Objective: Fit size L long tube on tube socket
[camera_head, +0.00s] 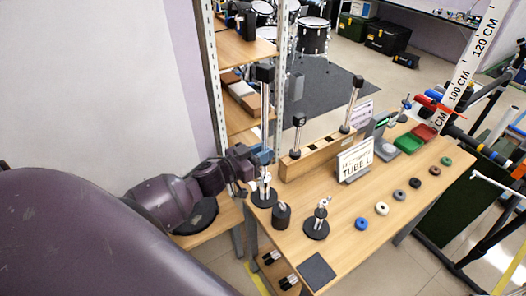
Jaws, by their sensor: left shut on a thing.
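A long silver tube with a black block on top (264,105) stands upright at the left end of the table. My left gripper (261,158) reaches in from the left and is shut on this tube near its lower part. Below the gripper is a metal socket stand on a round black base (264,196). The tube's lower end is hidden by the gripper, so I cannot tell whether it touches the socket. A second similar stand (317,222) is nearer the front. A sign reading "TUBE L" (356,161) stands mid-table. My right gripper is not in view.
A wooden rack (322,152) behind holds a shorter tube (298,134) and another tube (352,104). A black cylinder (281,215) stands between the two stands. Several coloured rings, including a blue one (361,224), line the front right. Green (408,143) and red trays sit at right.

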